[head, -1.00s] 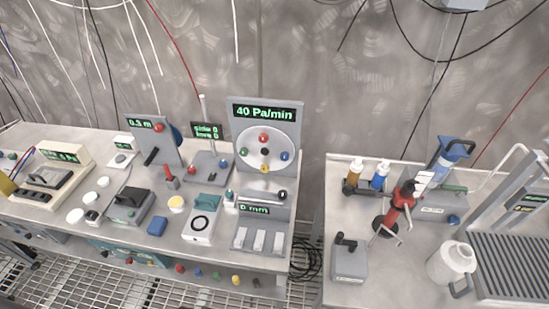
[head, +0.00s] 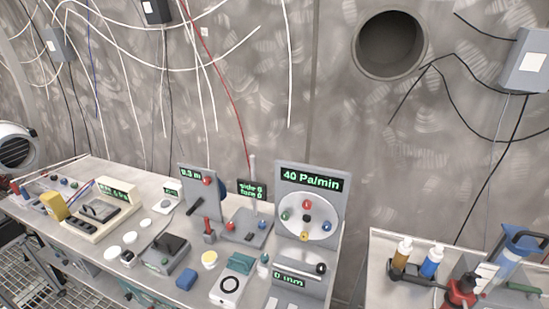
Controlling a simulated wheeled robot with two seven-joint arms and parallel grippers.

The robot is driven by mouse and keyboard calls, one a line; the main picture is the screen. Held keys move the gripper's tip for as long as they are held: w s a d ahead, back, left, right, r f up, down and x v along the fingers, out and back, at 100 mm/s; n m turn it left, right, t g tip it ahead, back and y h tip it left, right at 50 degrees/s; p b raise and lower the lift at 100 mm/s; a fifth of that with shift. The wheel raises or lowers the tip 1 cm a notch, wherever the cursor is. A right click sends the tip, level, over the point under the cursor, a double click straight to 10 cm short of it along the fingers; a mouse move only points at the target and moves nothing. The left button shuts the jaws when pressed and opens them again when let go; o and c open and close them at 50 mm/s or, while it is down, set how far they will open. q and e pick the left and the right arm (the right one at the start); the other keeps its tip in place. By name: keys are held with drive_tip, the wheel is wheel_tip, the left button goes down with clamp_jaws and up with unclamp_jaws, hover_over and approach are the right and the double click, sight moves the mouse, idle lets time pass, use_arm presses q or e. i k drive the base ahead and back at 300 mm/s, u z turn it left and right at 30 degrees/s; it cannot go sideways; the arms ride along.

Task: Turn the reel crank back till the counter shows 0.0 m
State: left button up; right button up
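The reel unit is a grey upright panel (head: 196,184) on the left table, left of the larger dial panel. Its counter (head: 190,174) glows green and seems to read 0.3 m. A red knob (head: 208,181) sits beside the counter. A black handle (head: 195,206) sticks out low on the panel's front, and part of a dark blue round reel (head: 223,190) shows behind its right edge. I cannot tell for sure which of the knob and the handle is the crank. Neither of my grippers is in view.
The dial panel (head: 312,180) reads 40 Pa/min. A red-handled device (head: 208,230) stands close in front of the reel panel.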

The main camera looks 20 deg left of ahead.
sight(193, 208)
drive_tip(key=u, duration=1.3)
